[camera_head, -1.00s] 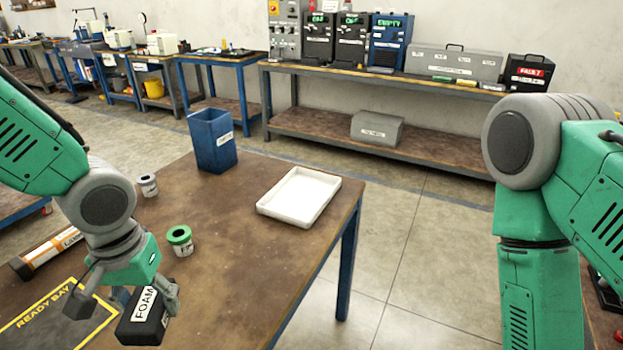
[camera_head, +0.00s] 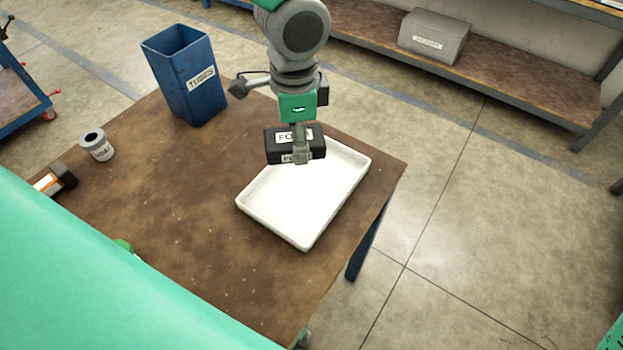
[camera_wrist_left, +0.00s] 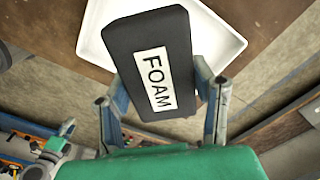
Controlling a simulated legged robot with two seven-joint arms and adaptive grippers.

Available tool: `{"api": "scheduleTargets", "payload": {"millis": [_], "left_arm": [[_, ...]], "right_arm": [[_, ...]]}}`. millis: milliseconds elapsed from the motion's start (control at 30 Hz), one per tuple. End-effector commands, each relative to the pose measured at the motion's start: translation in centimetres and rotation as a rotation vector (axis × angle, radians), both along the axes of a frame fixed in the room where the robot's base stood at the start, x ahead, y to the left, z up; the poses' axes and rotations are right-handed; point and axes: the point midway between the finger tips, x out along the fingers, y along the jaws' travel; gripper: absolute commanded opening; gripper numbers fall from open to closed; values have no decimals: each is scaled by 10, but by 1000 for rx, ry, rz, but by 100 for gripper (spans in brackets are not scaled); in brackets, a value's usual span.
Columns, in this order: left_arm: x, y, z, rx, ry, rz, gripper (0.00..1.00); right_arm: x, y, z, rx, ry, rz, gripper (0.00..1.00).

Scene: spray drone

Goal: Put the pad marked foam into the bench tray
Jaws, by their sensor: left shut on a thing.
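My left gripper (camera_head: 300,150) is shut on the black pad marked FOAM (camera_head: 283,148). It holds the pad above the far left part of the white bench tray (camera_head: 297,233). In the left wrist view the foam pad (camera_wrist_left: 178,58) sits between the two fingers, its label facing the camera, with the tray (camera_wrist_left: 222,48) behind it. The tray's visible floor is empty; the pad and gripper hide its far left part. The height of the pad over the tray is hard to tell. My right gripper is not in view.
A blue bin labelled TUBES (camera_head: 184,82) stands left of my gripper at the table's far edge. The brown tabletop (camera_head: 200,225) is clear left of the tray.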

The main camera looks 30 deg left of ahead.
Motion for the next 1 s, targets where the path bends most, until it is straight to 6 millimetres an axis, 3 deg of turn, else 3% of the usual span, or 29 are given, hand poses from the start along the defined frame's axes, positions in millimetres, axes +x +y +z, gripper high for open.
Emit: {"api": "scheduleTargets", "payload": {"millis": [200, 400, 533, 800, 1000], "left_arm": [[6, -9, -10, -2, -1, -472, 38], [10, -14, -13, -3, -2, -716, 38], [9, -15, -25, -3, 1, -770, 38], [9, -15, -72, -3, 1, -775, 38], [9, -15, -86, -2, 0, -773, 38]], "right_arm": [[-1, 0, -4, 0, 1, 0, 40], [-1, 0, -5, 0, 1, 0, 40], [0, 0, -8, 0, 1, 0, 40], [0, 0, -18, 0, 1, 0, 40], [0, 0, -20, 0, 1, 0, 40]]}}
